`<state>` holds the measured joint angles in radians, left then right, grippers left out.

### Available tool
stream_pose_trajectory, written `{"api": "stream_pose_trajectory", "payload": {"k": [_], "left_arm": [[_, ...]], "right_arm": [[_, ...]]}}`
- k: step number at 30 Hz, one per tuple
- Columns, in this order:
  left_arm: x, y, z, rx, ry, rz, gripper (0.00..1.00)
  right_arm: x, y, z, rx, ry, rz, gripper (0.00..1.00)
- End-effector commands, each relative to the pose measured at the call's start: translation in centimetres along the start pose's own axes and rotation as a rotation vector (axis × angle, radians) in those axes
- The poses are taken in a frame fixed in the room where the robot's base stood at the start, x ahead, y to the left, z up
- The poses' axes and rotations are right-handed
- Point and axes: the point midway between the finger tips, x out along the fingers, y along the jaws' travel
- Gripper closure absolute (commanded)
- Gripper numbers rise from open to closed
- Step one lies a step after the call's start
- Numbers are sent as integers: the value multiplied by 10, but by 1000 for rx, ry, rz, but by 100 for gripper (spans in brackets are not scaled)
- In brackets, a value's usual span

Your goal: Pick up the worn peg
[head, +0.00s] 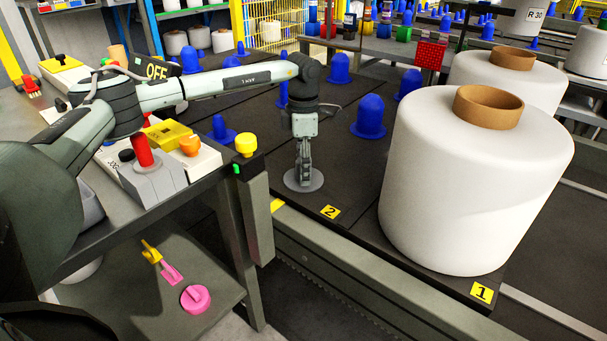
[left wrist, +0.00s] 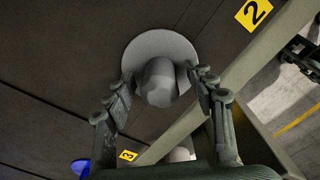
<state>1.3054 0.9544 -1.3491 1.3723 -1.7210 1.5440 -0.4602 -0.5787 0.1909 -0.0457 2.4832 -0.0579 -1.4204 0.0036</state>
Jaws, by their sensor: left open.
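The worn peg is grey, with a rounded top and a flat round base. In the head view its base (head: 316,182) shows on the dark deck near the yellow 2 label, and my gripper hides its top. In the left wrist view the peg (left wrist: 158,84) stands between the fingers. My left gripper (head: 303,172) points down over the peg. Its open fingers (left wrist: 163,82) lie on either side of the peg's top; whether they touch it I cannot tell. My right gripper is out of view.
Several blue pegs (head: 370,118) stand on the deck behind. A large white bobbin (head: 470,180) stands to the right by label 1. A cart with a control panel (head: 150,180) is to the left, with pink and yellow items (head: 195,298) on its lower shelf.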

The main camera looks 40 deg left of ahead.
Motion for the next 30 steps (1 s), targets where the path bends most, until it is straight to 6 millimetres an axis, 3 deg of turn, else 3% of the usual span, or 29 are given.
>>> {"api": "stream_pose_trajectory", "payload": {"k": [2,14,23,30], "left_arm": [[0,0,0,0,0,0,50],[0,0,0,0,0,0,100],[-3,0,1,0,-1,0,100],[-39,1,1,0,-5,2,100]], "right_arm": [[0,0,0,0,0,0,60],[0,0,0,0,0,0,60],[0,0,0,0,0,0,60],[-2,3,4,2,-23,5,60]]}}
